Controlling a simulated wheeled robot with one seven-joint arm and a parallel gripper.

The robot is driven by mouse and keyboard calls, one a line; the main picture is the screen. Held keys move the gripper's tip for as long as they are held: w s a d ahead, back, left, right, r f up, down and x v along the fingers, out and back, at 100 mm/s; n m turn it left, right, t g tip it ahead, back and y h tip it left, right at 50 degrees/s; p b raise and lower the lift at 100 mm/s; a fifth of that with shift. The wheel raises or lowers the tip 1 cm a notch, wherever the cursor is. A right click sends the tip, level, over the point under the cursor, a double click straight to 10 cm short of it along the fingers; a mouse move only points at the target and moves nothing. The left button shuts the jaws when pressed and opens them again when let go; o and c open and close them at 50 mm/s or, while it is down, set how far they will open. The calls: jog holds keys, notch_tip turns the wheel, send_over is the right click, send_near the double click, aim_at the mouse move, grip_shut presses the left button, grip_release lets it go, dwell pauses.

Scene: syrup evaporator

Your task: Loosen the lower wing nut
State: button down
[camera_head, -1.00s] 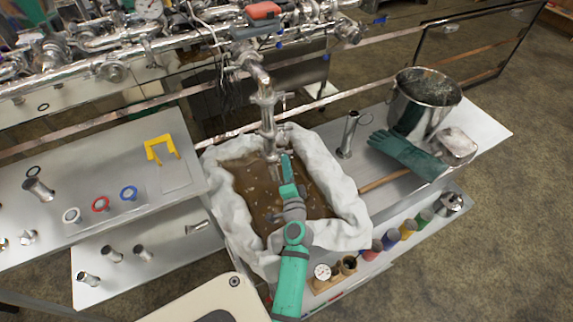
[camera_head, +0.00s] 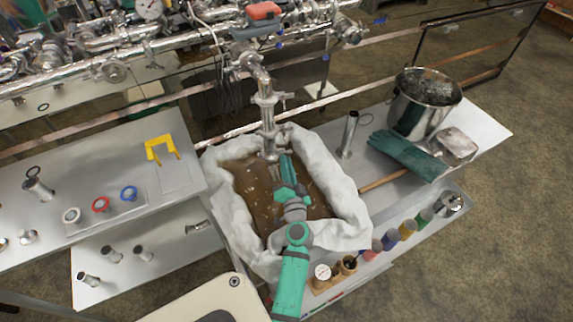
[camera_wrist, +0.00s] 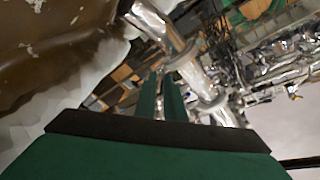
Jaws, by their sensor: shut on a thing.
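A vertical steel pipe (camera_head: 267,125) drops to the syrup-filled, white-lined basin. The upper clamp (camera_head: 264,98) has a wing nut sticking out to the right. The lower clamp (camera_head: 270,154) sits near the pipe's bottom end. My green gripper (camera_head: 284,158) is beside the lower clamp, on its right. In the wrist view its two narrow fingers (camera_wrist: 161,82) are close together and point at the steel pipework (camera_wrist: 200,82). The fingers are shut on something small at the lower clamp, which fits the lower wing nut. The nut itself is hidden by the fingers.
The white-lined basin (camera_head: 347,212) with brown liquid lies under the arm. On the right bench stand a steel tube (camera_head: 348,134), green gloves (camera_head: 405,154) and a steel bucket (camera_head: 420,112). The left bench (camera_head: 60,213) holds fittings, coloured rings and a yellow bracket (camera_head: 160,148).

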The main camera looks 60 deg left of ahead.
jog(key=shift+n, duration=0.5)
jog(key=c, duration=1.9)
grip_release()
jog(key=shift+o, duration=0.2)
jog(key=v, duration=1.1)
jog(key=shift+f, duration=0.25)
jog(key=shift+c, duration=0.6)
